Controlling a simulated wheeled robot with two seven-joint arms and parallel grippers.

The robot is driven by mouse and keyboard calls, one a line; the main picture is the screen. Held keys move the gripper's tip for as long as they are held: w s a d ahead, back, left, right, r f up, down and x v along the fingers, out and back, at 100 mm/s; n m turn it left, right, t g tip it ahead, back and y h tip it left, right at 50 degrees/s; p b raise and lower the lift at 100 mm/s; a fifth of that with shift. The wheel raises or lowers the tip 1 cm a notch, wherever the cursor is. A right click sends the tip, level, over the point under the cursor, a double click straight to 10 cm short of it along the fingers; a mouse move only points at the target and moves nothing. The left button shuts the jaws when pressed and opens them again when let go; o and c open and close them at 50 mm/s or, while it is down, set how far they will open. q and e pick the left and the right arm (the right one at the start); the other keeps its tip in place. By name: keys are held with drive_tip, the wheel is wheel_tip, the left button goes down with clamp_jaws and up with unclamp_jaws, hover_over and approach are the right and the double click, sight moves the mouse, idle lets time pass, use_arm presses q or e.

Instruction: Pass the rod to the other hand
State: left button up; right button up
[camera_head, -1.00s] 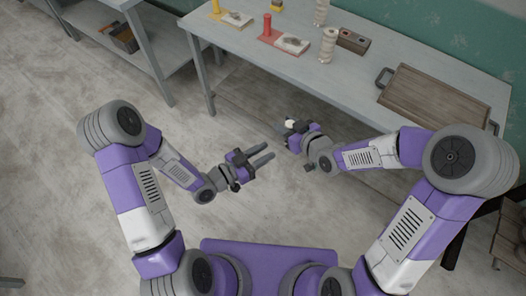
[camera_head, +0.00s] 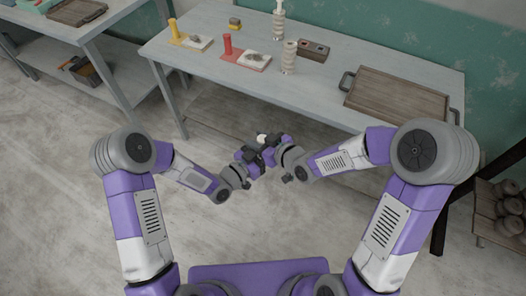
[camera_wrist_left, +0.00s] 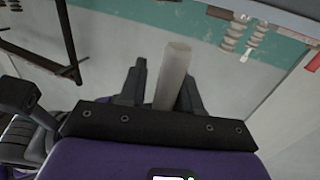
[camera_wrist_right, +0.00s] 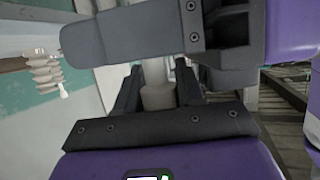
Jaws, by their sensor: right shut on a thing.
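The rod is a pale, plain cylinder. Its white end (camera_head: 262,138) shows above the two grippers in the head view, and the rest is hidden there. My right gripper (camera_head: 274,147) is shut on the rod, which stands between its fingers in the right wrist view (camera_wrist_right: 157,94). My left gripper (camera_head: 257,157) is open around the rod. In the left wrist view the rod (camera_wrist_left: 173,75) lies between its spread fingers, with a gap on the left side. A large grey finger of my left gripper (camera_wrist_right: 130,35) crosses the rod in the right wrist view.
Beyond the hands stands a grey worktable (camera_head: 215,75) with a wooden tray (camera_head: 397,97), a red stand (camera_head: 228,47), a yellow stand (camera_head: 175,32), ribbed pale columns (camera_head: 289,57) and a brown block (camera_head: 313,50). The hands are in free air before its edge.

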use_arm(q)
drive_tip(key=shift+d, duration=0.1)
drive_tip(key=c, duration=0.6)
clamp_jaws()
use_arm(e)
drive_tip(key=o, duration=1.1)
drive_tip(key=shift+s+a, duration=0.1)
